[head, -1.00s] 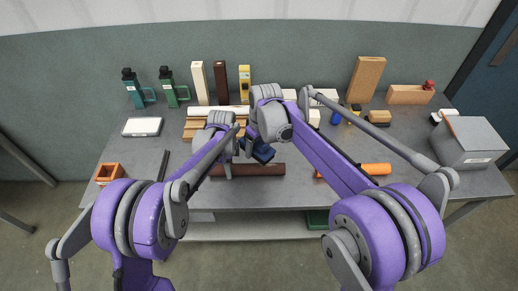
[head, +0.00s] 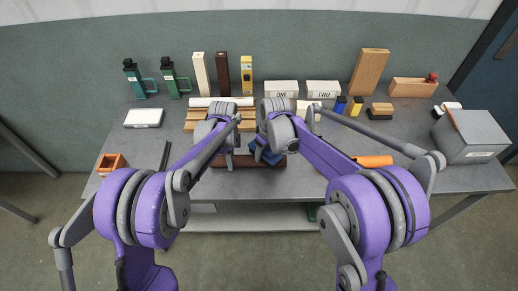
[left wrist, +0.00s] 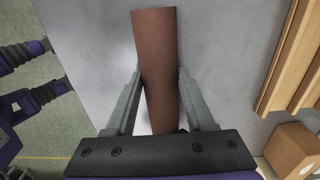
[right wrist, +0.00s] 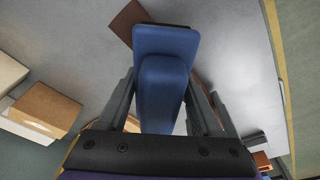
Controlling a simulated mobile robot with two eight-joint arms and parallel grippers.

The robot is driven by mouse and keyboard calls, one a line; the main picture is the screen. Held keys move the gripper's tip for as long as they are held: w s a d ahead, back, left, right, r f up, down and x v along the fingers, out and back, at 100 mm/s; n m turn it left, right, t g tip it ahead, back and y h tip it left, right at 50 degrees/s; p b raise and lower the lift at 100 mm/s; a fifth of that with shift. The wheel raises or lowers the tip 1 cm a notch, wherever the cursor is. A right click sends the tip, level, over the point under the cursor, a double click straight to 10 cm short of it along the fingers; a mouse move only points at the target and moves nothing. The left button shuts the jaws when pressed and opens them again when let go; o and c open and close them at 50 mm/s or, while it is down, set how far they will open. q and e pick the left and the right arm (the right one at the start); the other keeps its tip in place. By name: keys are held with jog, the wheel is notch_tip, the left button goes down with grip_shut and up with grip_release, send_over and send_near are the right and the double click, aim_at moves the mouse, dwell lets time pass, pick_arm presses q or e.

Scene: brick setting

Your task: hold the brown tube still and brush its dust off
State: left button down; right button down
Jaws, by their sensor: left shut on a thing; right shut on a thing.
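The brown tube (head: 243,163) lies level along the front part of the grey table in the head view. My left gripper (left wrist: 160,76) is shut on it; the tube passes between both fingers in the left wrist view (left wrist: 156,50). My right gripper (right wrist: 166,85) is shut on a blue brush (right wrist: 165,42). In the head view the brush (head: 266,152) is at the right part of the tube, partly hidden by my right arm. A brown end (right wrist: 130,18) shows behind the brush in the right wrist view. Bristle contact and dust cannot be made out.
White boxes marked ONE (head: 281,89) and TWO (head: 323,89) stand behind. An orange tube (head: 374,161) lies to the right, partly under my right arm. A wooden rack (head: 193,122) is behind my left gripper. A grey box (head: 472,132) stands far right.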

jog(key=shift+s+d, duration=0.15)
jog(key=shift+d, duration=2.6)
jog(key=shift+a+r, duration=0.15)
jog(key=shift+a, duration=3)
jog(key=shift+a+f, duration=0.2)
jog(key=shift+a, duration=0.15)
jog(key=shift+w+a+r, duration=0.2)
jog(key=shift+a, duration=0.3)
jog(key=shift+r, duration=3.85)
jog(key=shift+f, duration=0.15)
